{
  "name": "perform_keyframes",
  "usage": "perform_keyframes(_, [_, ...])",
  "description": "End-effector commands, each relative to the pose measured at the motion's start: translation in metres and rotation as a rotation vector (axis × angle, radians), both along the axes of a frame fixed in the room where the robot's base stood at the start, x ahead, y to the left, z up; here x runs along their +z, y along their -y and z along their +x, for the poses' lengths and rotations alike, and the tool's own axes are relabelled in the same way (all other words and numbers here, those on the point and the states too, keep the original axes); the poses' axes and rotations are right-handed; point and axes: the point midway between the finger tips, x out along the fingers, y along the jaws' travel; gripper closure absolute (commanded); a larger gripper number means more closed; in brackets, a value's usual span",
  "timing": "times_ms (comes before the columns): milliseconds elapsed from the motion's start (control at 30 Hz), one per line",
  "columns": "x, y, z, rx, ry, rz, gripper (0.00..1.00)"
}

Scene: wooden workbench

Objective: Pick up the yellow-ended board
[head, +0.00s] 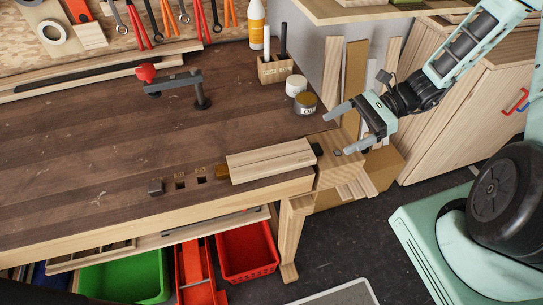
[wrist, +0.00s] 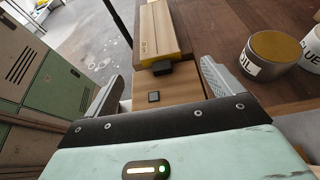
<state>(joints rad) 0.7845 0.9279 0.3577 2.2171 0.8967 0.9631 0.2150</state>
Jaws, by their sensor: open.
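A pale wooden board (head: 270,160) lies flat along the bench's front edge in the head view. In the wrist view the board (wrist: 160,28) shows a yellow strip across its near end. A small black block (wrist: 162,68) stands close against that end. My gripper (head: 344,132) is open and empty, just right of the board over the wooden block at the bench's end. In the wrist view my gripper's (wrist: 162,86) two fingers are spread, with the board's yellow end ahead of and between them. The board's underside is hidden.
A tin marked OIL (wrist: 268,54) stands right of the board in the wrist view, near a white glue pot (wrist: 313,48). A red-handled clamp (head: 172,87) and pen holder (head: 275,70) stand further back. Boards lean behind my gripper. The bench's middle is clear.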

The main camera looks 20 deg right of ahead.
Motion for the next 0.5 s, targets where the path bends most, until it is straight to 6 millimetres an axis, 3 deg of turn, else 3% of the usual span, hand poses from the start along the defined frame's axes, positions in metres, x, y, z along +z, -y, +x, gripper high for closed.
perform_keyframes(100, [-0.006, -0.018, 0.0, 0.003, -0.001, 0.003, 0.09])
perform_keyframes(367, [-0.014, -0.035, -0.001, 0.003, 0.0, 0.001, 0.09])
perform_keyframes(500, [-0.022, -0.054, -0.002, 0.003, -0.003, 0.003, 0.09])
